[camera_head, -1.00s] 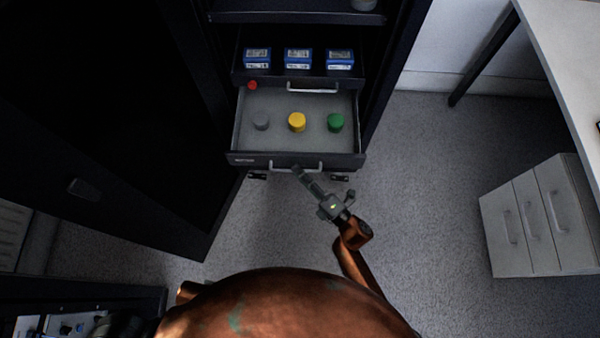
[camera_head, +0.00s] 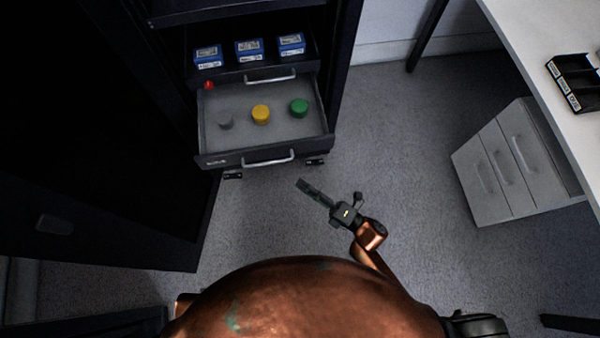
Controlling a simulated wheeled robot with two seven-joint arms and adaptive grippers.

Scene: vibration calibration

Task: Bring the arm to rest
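My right gripper (camera_head: 304,186) is over the carpet in front of the open drawer (camera_head: 208,145), a little right of and below its handle (camera_head: 268,161). It is apart from the handle, and I see nothing in it. Its fingers show as one narrow dark strip, so I cannot tell whether they are open or shut. My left gripper is not in view. The drawer holds a grey piece (camera_head: 226,122), a yellow piece (camera_head: 261,115), a green piece (camera_head: 299,108) and a small red piece (camera_head: 209,85) at its back left corner.
Blue boxes (camera_head: 249,49) stand above the drawer in the dark cabinet. Its open door (camera_head: 110,190) fills the left. A white drawer unit (camera_head: 510,160) and a white table (camera_head: 540,35) with a black tray (camera_head: 574,82) are at the right. The carpet (camera_head: 390,140) between is clear.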

